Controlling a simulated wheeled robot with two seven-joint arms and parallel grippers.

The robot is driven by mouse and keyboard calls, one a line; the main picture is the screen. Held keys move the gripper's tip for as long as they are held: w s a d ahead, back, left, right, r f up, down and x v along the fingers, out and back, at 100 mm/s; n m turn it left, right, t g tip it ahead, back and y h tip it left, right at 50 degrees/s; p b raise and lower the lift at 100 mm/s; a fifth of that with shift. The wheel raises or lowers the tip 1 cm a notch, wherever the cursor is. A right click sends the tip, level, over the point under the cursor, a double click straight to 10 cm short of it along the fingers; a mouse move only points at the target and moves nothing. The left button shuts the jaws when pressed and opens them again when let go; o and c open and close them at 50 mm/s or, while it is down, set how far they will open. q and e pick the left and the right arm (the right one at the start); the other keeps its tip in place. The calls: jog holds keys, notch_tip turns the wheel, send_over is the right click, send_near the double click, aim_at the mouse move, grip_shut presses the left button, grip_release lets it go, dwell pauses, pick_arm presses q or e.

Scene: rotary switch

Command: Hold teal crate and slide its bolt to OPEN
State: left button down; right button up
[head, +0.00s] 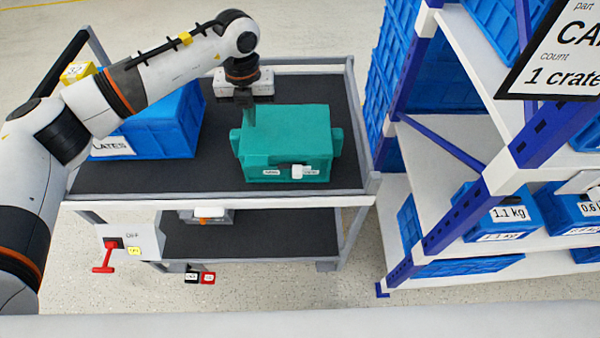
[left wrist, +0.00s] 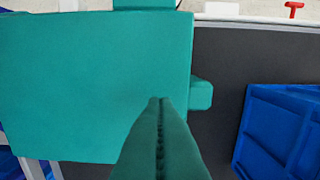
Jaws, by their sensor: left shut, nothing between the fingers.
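The teal crate (head: 310,122) sits on the top shelf of a cart, with a lug on each side. On its front face is a small bolt (head: 297,171) between two small white labels, too small to read. My left gripper (head: 249,120) points down at the crate's rear left part, fingers shut and empty. In the left wrist view, the shut fingers (left wrist: 161,105) stand over the crate's plain teal top (left wrist: 80,80), near the edge with a lug (left wrist: 201,93). I cannot tell whether they touch it. The bolt is not visible there. My right gripper is not in view.
A blue crate (head: 165,125) stands left of the teal one on the cart (head: 210,180), and also shows in the left wrist view (left wrist: 285,130). A red lever (head: 104,262) is at the cart's front left. Blue-post shelving (head: 450,215) stands close on the right.

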pick_arm(q)
jog(key=shift+f, duration=0.1)
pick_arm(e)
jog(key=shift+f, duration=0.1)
pick_arm(q)
jog(key=shift+f+b, duration=0.65)
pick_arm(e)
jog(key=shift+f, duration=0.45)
pick_arm(q)
jog(key=shift+s, duration=0.1)
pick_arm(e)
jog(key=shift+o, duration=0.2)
